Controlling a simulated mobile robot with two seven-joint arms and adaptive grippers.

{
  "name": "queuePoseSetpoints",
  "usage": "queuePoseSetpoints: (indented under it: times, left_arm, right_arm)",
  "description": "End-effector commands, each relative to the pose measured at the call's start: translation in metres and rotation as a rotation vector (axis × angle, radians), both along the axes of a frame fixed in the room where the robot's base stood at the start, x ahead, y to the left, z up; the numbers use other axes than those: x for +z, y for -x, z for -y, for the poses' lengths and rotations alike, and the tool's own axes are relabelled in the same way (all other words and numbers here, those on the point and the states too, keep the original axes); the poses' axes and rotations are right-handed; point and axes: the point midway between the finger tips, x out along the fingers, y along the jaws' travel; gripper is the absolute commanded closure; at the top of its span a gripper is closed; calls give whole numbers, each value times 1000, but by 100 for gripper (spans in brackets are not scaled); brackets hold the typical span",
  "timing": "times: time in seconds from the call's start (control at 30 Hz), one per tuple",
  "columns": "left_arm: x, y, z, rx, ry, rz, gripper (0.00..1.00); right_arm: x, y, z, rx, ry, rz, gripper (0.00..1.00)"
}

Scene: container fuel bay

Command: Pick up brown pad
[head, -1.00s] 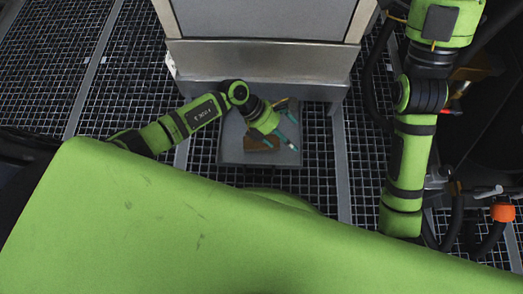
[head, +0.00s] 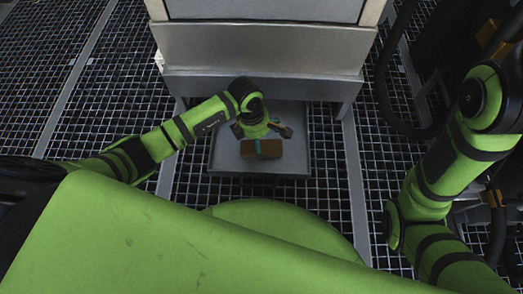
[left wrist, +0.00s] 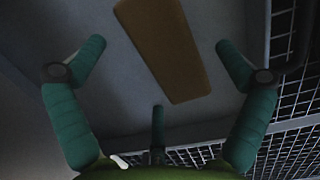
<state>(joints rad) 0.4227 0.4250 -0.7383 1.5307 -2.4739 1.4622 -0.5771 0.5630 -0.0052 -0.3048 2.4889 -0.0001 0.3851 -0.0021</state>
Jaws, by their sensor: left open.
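The brown pad (head: 273,149) is a flat block lying on a grey tray (head: 222,166) below the metal cabinet. My left gripper (head: 262,139) is over the pad, with one teal finger crossing in front of it. In the left wrist view the pad (left wrist: 166,52) lies tilted between the spread fingers of the left gripper (left wrist: 160,62), two at the sides and one below. The left gripper is open and empty; no finger clearly touches the pad.
A metal cabinet (head: 260,47) stands behind the tray, its lower ledge overhanging the tray's back edge. Dark floor grating (head: 90,110) surrounds the tray. Dark hoses and an orange-brown part (head: 490,35) are at the upper right. The tray beside the pad is bare.

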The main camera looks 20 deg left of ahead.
Motion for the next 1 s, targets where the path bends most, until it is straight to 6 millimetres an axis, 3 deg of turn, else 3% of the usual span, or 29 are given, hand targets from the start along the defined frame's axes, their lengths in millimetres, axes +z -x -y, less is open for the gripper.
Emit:
queuePoseSetpoints:
  times: [0.03,0.13,0.47,0.6,1.0]
  left_arm:
    - [-15,0,2,2,2,-2,0]
    - [-24,-1,3,3,2,-2,0]
    - [-26,-1,4,1,1,0,0]
    - [-26,-1,4,2,1,0,56]
    - [-26,-1,3,2,0,-2,59]
  right_arm:
    - [-10,3,-1,2,-1,9,60]
    - [-15,5,-2,6,-1,6,60]
    - [-13,5,-3,7,-1,6,60]
    - [-13,5,-3,7,-1,6,60]
    - [-12,6,-3,7,-1,7,60]
